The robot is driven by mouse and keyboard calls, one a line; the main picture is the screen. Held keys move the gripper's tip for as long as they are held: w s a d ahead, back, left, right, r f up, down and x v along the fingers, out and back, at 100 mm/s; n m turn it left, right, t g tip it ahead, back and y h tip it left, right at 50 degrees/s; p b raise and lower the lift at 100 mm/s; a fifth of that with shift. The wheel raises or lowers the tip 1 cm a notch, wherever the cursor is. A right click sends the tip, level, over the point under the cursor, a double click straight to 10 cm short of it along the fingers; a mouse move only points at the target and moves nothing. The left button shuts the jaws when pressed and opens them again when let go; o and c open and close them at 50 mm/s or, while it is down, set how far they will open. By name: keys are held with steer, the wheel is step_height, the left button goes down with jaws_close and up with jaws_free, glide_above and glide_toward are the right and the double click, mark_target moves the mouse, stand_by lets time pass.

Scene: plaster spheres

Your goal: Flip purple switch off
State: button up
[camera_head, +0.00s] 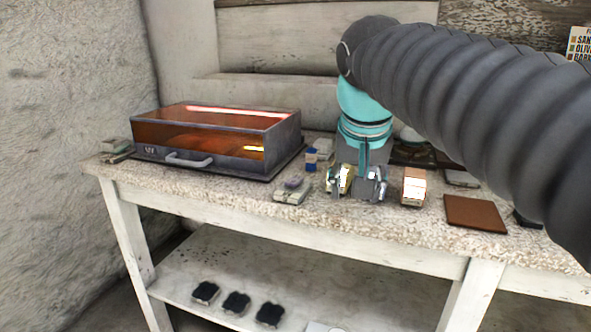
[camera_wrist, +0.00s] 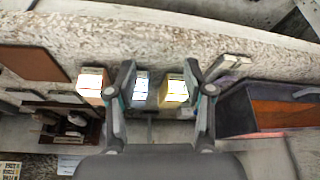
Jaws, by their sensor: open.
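The purple switch (camera_head: 293,184) sits on a pale base on the table, in front of the UV box's right corner in the head view. In the wrist view a small pale switch-like piece (camera_wrist: 222,67) lies just right of the right finger; its colour is hard to tell. My gripper (camera_head: 357,188) points down at the table, to the right of the purple switch and apart from it. Its two fingers are spread in the wrist view (camera_wrist: 160,72), with nothing held between them. I cannot tell which way the switch is tipped.
A yellow block (camera_wrist: 175,90) and a pale lit block (camera_wrist: 140,86) show between my fingers. An orange block (camera_head: 413,187) and a brown tile (camera_head: 475,213) lie right of my gripper. The UV box (camera_head: 215,140) stands left. Several dark pieces (camera_head: 237,302) lie on the lower shelf.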

steer(key=w+a+r+m, duration=0.2)
steer(key=w+a+r, duration=0.7)
steer(key=a, duration=0.2)
steer(key=h+b, duration=0.1)
glide_toward(297, 177)
steer(key=shift+m, duration=0.3)
steer(key=x, duration=0.7)
steer(key=shift+w+d+f, duration=0.1)
steer(key=shift+f, duration=0.25)
steer(key=shift+c, duration=0.2)
